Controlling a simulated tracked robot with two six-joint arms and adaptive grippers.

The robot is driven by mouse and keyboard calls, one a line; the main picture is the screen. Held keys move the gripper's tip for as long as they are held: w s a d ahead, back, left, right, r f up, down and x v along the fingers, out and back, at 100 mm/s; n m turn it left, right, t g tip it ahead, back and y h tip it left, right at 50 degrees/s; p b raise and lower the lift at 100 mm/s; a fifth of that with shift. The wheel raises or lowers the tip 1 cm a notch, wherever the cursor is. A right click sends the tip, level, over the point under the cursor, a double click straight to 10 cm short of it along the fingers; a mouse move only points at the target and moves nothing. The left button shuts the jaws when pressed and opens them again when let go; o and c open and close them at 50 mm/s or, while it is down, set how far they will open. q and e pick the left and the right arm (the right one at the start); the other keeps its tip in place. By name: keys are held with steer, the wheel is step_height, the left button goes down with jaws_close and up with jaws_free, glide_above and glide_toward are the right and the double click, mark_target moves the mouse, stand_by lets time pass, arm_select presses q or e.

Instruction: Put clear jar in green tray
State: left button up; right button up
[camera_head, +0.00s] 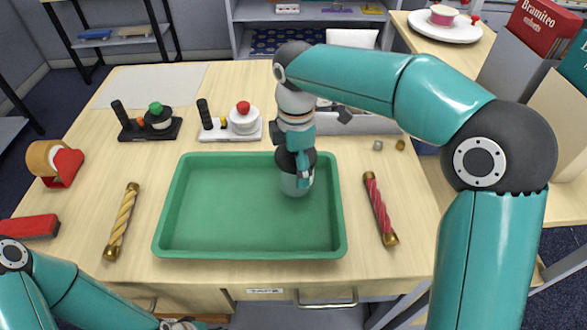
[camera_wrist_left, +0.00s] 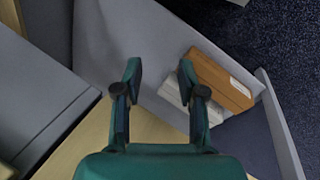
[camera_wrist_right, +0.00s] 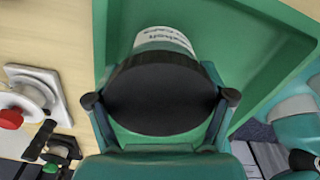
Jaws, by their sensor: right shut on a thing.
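The green tray (camera_head: 230,212) lies in the middle of the table. The clear jar (camera_head: 295,184), with a dark lid, is upright over the tray's upper right part. My right gripper (camera_head: 297,160) comes from above and is shut on the jar near its lid. In the right wrist view the dark lid (camera_wrist_right: 162,95) fills the space between the fingers, and a white label (camera_wrist_right: 163,40) shows beyond it. Whether the jar's base touches the tray floor is hard to tell. My left gripper (camera_wrist_left: 165,85) is open and empty, away from the tray.
A yellow twisted rod (camera_head: 122,222) lies left of the tray and a red one (camera_head: 380,207) right of it. Two small stands, one black (camera_head: 150,130) and one white (camera_head: 230,133), are behind it. A red block (camera_head: 30,227) lies at far left.

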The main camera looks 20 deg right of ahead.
steer(key=shift+f, duration=0.6)
steer(key=o, duration=1)
steer(key=shift+f, duration=0.1)
steer(key=shift+o, duration=0.2)
step_height(320, 180, up, 12)
steer(key=shift+r+p, duration=0.1)
steer(key=shift+p, duration=0.95)
